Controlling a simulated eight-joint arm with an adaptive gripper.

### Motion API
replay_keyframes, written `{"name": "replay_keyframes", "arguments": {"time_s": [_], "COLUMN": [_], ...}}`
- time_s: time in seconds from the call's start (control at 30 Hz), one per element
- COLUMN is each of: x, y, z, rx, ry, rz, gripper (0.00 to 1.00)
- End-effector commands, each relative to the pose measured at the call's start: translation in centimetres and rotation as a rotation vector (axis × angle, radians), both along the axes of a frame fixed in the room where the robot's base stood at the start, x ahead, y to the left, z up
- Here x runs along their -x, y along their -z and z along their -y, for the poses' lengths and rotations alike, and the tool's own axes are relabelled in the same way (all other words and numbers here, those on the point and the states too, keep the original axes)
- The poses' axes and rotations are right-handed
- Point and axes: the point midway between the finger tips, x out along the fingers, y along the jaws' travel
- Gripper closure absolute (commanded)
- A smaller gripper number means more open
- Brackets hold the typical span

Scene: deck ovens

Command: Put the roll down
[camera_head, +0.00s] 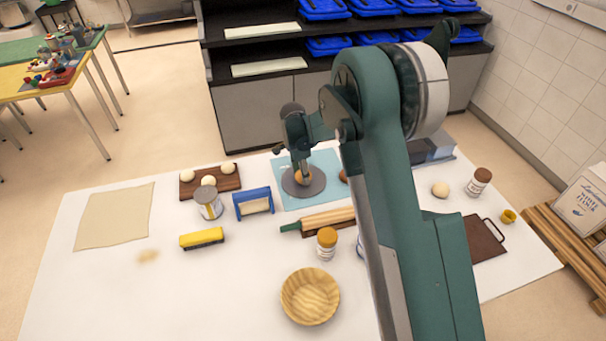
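A small brown roll (299,177) is at the tips of my gripper (304,172), which points down and appears shut on it. The roll is over a dark grey round disc (289,188) on a light blue mat (322,161). I cannot tell whether the roll touches the disc. Another brown item (343,175) shows at the mat's right side, partly hidden by my arm. My arm covers much of the table's right-centre.
Near the mat are a blue-framed tool (253,203), a rolling pin (322,219), a metal-sided jar (208,203) and an orange-lidded jar (326,243). A wooden bowl (310,296) stands in front. A board with pale dough balls (210,181) lies left. The table's front left is clear.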

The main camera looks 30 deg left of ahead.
Motion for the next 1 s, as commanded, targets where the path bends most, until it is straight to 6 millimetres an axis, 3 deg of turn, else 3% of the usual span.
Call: {"name": "replay_keyframes", "arguments": {"time_s": [0.17,0.2,0.3,0.77,1.0], "x": [0.0,0.0,0.0,0.0,0.1], "y": [0.4,0.4,0.3,0.1,-1.4], "z": [0.0,0.0,0.0,0.0,-0.1], "rx": [0.0,0.0,0.0,0.0,0.0], "ry": [0.0,0.0,0.0,0.0,0.0], "rz": [0.0,0.0,0.0,0.0,0.0], "gripper": [0.72,0.6,0.47,0.46,0.46]}}
